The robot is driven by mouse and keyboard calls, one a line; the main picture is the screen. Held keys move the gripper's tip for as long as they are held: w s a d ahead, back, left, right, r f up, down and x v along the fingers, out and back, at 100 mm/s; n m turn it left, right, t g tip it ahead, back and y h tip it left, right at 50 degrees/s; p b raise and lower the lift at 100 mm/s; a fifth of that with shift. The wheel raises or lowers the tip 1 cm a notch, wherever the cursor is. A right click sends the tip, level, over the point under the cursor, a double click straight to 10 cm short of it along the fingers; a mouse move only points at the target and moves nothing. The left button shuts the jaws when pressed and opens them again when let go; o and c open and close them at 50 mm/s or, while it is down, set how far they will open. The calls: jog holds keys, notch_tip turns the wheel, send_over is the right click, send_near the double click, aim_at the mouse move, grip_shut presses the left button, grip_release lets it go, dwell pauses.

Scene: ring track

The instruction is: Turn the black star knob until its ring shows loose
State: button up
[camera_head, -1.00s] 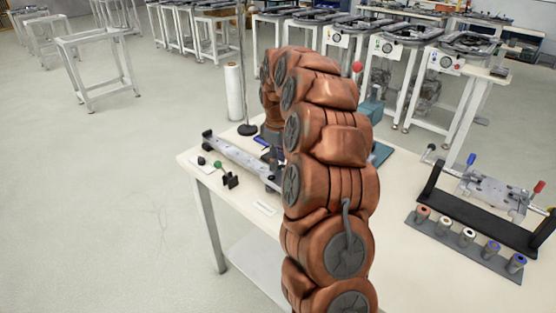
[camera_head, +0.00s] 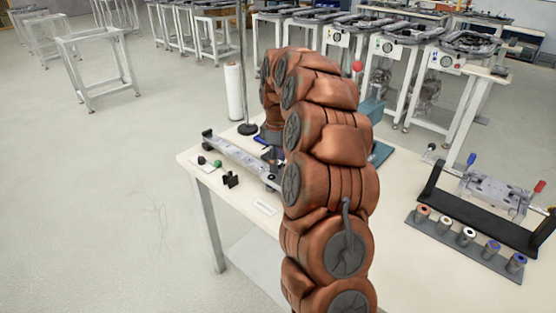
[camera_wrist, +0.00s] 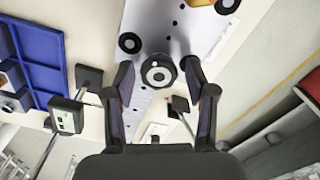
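A round black knob (camera_wrist: 158,72) with a pale ring and dark centre shows in the wrist view on a pale grey plate with holes. Its star shape is not clear, and I cannot read from the ring whether it is loose. My gripper (camera_wrist: 158,78) has its fingers on either side of the knob, with a gap on each side. It is open and holds nothing. In the head view my arm hides much of the work spot. A long grey metal fixture (camera_head: 238,155) lies on the table there, partly behind my arm.
A blue tray (camera_wrist: 38,62) lies at the left of the wrist view. A black round part (camera_wrist: 130,43) sits close to the knob. Small black and green knobs (camera_head: 217,164) lie near the table's left edge. A rack with several bushings (camera_head: 467,238) stands at right.

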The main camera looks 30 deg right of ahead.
jog(key=shift+o, duration=0.2)
jog(key=shift+r, duration=0.1)
notch_tip(320, 180, up, 12)
dwell(0.7)
dwell(0.5)
